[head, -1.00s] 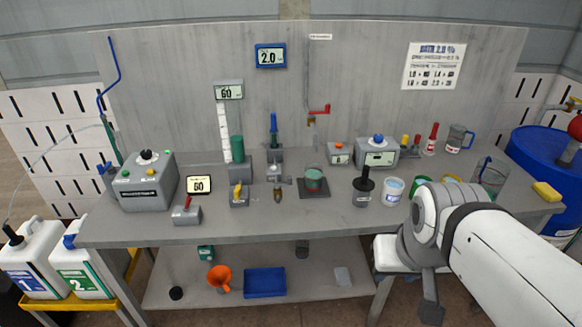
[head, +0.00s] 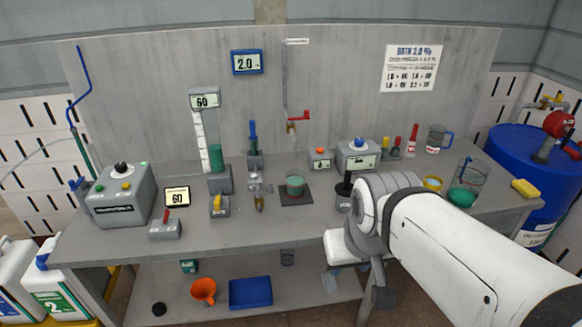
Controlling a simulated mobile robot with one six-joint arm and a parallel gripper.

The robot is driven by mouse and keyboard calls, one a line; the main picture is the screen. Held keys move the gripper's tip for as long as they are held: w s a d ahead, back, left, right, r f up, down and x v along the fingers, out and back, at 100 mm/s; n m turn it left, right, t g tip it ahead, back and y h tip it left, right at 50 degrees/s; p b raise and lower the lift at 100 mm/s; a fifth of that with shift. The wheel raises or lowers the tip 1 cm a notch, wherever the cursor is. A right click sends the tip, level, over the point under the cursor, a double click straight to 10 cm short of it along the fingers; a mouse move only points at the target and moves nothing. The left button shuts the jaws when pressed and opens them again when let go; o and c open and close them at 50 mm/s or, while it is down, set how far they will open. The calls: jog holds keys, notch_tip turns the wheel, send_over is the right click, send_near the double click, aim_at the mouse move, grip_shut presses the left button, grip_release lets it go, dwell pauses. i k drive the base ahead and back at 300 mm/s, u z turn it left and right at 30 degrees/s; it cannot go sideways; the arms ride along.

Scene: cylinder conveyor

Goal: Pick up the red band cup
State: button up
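A small clear cup (head: 295,184) with green contents stands upright on a dark square pad near the bench's middle. A faint reddish line shows on it, but I cannot tell for sure that it is the red band. A cup with a yellow band (head: 432,184) stands at the right, just behind my arm. Other cups may be hidden behind the arm. My white and grey arm reaches in from the right over the bench's front edge. The wrist end (head: 362,245) is right of and nearer than the pad. Its fingers are not clear, and no held object shows.
A black-handled stamp-like tool (head: 344,193) stands just left of my arm. A clear beaker (head: 470,178) and a jug (head: 435,138) stand at the right. A yellow-levered device (head: 219,206) and a grey box (head: 120,195) are at the left. The bench's front strip (head: 250,232) is clear.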

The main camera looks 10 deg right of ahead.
aim_at(295, 178)
jog(key=i, duration=0.85)
jog(key=u, duration=0.05)
